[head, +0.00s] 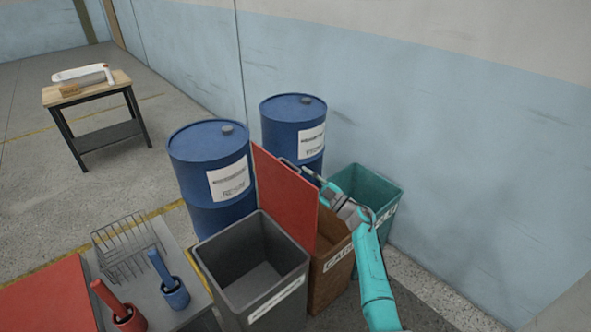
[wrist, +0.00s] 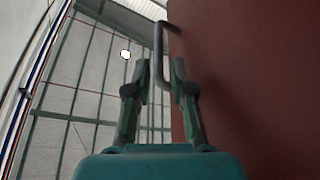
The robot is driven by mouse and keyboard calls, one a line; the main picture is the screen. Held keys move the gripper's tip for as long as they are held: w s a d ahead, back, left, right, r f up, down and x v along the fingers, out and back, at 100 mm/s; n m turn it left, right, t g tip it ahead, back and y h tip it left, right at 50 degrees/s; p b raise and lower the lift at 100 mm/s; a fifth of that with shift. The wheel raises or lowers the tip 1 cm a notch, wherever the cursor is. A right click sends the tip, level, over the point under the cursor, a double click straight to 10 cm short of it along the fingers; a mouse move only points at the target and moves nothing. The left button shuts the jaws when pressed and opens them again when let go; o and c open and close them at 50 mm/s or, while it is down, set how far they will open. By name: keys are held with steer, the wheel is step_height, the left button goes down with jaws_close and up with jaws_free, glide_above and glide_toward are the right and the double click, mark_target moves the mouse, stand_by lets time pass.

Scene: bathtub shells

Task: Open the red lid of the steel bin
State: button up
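The red lid (head: 284,195) stands upright along the right rim of the dark grey bin (head: 265,300), whose inside is exposed. A metal handle (head: 288,163) is on the lid's far right side, near the top. My gripper (head: 312,175) is at the right of the lid, beside the handle. In the wrist view, the lid (wrist: 255,80) fills the right side and the handle (wrist: 158,42) reaches down between the fingers. My gripper (wrist: 160,65) has its fingers apart, with gaps to the handle. Whether either finger touches it is unclear.
A brown bin (head: 333,265) and a green bin (head: 372,185) stand to the right. Blue drums (head: 213,170) are behind. A grey surface (head: 150,300) with a wire basket (head: 125,250) and red and blue tools is at left. A workbench (head: 95,90) stands farther back.

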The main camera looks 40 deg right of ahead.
steer(key=v, duration=0.6)
steer(key=shift+s, duration=0.1)
steer(key=shift+s, duration=0.1)
stand_by(0.4)
